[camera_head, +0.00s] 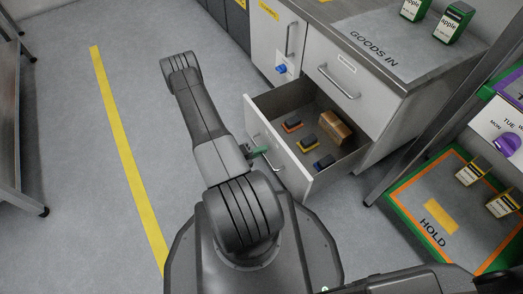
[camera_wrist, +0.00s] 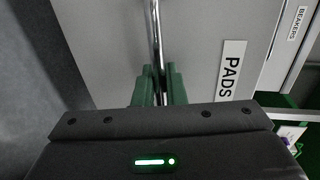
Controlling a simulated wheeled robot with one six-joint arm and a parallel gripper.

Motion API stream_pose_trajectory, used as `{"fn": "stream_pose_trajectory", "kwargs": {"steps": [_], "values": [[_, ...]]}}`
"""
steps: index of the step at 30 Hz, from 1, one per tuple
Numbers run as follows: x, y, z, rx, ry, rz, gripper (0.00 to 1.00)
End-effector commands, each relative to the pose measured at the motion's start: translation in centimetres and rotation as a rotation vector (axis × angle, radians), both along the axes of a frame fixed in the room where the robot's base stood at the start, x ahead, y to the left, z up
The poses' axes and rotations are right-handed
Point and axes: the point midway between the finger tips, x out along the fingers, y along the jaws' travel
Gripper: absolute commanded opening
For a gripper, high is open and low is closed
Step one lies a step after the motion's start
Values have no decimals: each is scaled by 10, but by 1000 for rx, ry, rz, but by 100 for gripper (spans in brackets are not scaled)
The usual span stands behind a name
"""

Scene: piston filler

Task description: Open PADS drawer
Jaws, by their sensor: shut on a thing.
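The PADS drawer (camera_head: 270,150) stands pulled out from the cabinet in the head view. Inside it lie several small dark pads with coloured edges (camera_head: 308,142) and a brown box (camera_head: 335,127). In the wrist view its grey front carries the PADS label (camera_wrist: 231,70) and a vertical-looking metal bar handle (camera_wrist: 155,45). My gripper (camera_wrist: 158,88) has its green fingers shut on the handle. In the head view my gripper (camera_head: 258,152) shows only as a bit of green at the drawer front; my arm hides part of it.
A closed drawer with a bar handle (camera_head: 338,83) sits above. A GOODS IN counter (camera_head: 380,45) holds green and white cartons. A green-edged HOLD area (camera_head: 432,222) lies at right. Open floor (camera_head: 70,190) with a yellow line is at left.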

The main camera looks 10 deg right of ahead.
Motion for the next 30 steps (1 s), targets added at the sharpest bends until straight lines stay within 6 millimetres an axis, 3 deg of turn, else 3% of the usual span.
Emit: {"fn": "stream_pose_trajectory", "kwargs": {"steps": [7, 8, 10, 21, 30], "values": [[1, 0, 0, 1, -1, 1, 0], [1, 0, 0, 1, -1, 1, 15], [1, 0, 0, 1, -1, 1, 25], [0, 3, 1, 1, 0, 2, 25], [-11, 31, 8, 1, 0, 6, 25]]}}
